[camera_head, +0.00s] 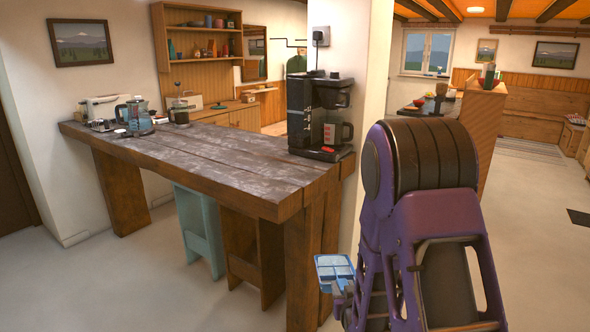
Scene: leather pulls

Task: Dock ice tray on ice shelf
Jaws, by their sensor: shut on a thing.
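A small blue ice tray (334,266) with light compartments shows low in the head view, just left of my purple arm. My gripper (338,287) is at the tray's lower edge and is shut on it. The tray is held in the air in front of the table's right leg, below the tabletop. My arm hides most of the gripper, and the fingertips are too small to see clearly. I cannot make out an ice shelf in this view.
A heavy wooden table (200,165) carries a black coffee maker (303,112) at its right end and a glass kettle (140,116) at its left. Two stools (197,228) stand under it. A wooden wall shelf (190,50) hangs behind. The floor at front left is clear.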

